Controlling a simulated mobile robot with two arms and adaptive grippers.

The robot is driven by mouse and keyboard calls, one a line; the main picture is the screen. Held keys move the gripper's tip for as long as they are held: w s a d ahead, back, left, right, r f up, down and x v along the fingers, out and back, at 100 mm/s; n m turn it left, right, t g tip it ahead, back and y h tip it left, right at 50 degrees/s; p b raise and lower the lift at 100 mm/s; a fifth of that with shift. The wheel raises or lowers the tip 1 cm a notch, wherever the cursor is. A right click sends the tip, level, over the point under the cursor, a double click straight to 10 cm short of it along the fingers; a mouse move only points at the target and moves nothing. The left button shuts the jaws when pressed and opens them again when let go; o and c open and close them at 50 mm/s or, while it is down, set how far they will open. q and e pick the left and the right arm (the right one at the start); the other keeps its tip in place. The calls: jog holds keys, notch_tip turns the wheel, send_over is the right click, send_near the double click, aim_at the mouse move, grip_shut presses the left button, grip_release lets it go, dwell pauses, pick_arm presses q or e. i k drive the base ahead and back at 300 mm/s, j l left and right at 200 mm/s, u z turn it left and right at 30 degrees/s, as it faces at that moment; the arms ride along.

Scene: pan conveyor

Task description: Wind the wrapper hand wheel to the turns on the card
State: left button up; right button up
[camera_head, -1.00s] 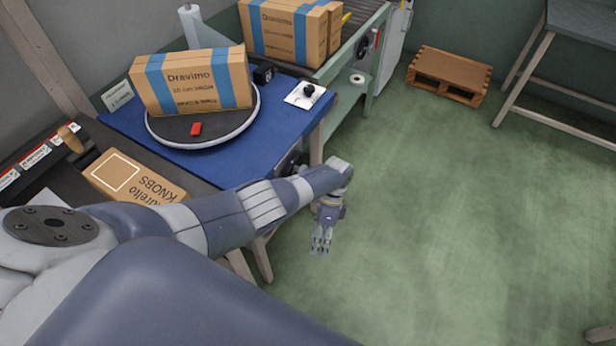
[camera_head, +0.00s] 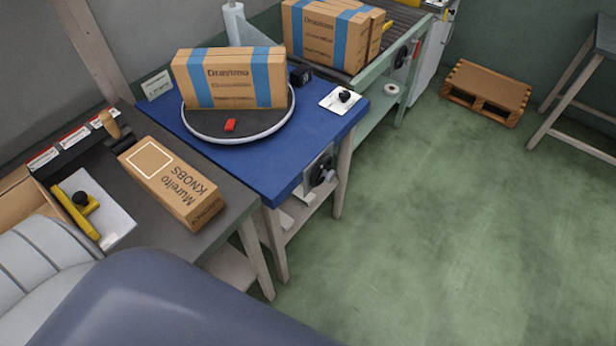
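The wrapper stand has a blue top (camera_head: 255,172) with a round turntable (camera_head: 215,134). A brown carton with blue bands (camera_head: 232,78) stands upright on the turntable. A dark hand wheel (camera_head: 322,169) is on the right side of the stand, below the blue top; it is small, and its turn position cannot be read. A small pale green card (camera_head: 157,84) stands at the back left corner of the blue top; its writing is too small to read. Neither gripper is in view; only parts of my arm show at the bottom left.
A KNOBS carton (camera_head: 172,184) lies on the dark table left of the stand. A white plate with a black knob (camera_head: 344,99) sits at the blue top's right corner. A conveyor (camera_head: 400,30) with cartons is behind. Green floor at right is clear up to a wooden pallet (camera_head: 486,92).

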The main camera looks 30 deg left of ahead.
aim_at(329, 175)
jog(key=i+u, duration=0.1)
jog(key=u, duration=1.9)
jog(key=l+u, duration=0.55)
jog(key=u, duration=0.25)
jog(key=l+u, duration=0.6)
jog(key=u, duration=0.25)
jog(key=k+l+u, duration=0.15)
jog(key=u, duration=0.25)
